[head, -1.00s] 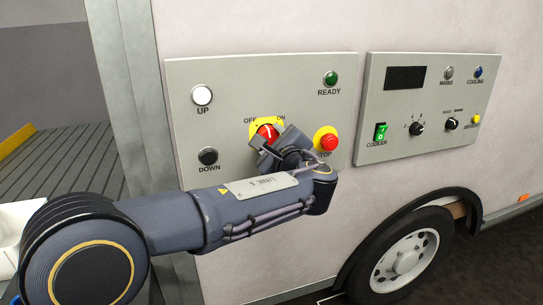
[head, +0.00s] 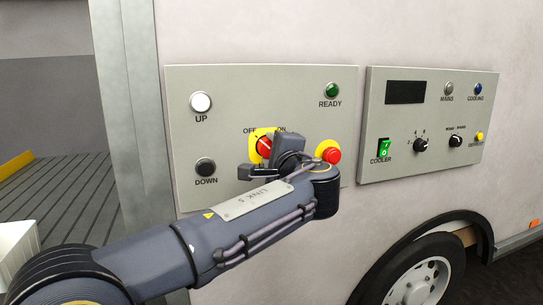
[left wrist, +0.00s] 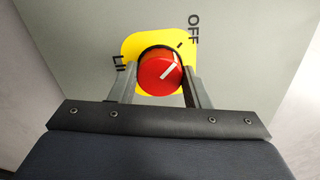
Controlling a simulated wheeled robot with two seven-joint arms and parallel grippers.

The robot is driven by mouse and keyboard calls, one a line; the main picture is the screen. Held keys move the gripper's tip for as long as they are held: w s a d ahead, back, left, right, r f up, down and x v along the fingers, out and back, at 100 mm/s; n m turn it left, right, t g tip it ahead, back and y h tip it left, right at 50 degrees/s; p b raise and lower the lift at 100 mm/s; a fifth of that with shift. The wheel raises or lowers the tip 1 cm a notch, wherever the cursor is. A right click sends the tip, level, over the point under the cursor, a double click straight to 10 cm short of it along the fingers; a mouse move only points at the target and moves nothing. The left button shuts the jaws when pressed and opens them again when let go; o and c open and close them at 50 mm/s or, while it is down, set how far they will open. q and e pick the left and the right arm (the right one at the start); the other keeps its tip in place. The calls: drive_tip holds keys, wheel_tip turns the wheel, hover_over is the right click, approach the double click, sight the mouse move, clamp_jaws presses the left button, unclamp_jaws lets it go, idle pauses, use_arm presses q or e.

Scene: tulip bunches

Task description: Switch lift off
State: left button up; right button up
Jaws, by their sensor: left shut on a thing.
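The red rotary knob (head: 264,146) sits on a yellow plate (head: 253,151) in the middle of the left grey panel, between the OFF and ON labels. My left gripper (head: 268,154) is at the knob and partly covers it in the head view. In the left wrist view the red knob (left wrist: 160,73) is between the two fingers of my left gripper (left wrist: 160,84), which is shut on it. Its white mark slants up and right, towards the OFF label (left wrist: 194,29). My right gripper is not in view.
The red stop button (head: 331,155) is close to the right of my left wrist. The panel (head: 225,85) also has UP (head: 201,103), DOWN (head: 205,168) and READY (head: 332,90) fittings. A cooler panel (head: 440,150) is further right, above a wheel (head: 415,285).

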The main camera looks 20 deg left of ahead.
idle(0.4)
use_arm(q)
drive_tip(key=o, duration=1)
drive_tip(key=v, duration=0.7)
drive_tip(key=shift+s+d, duration=0.25)
drive_tip(key=shift+s, duration=0.1)
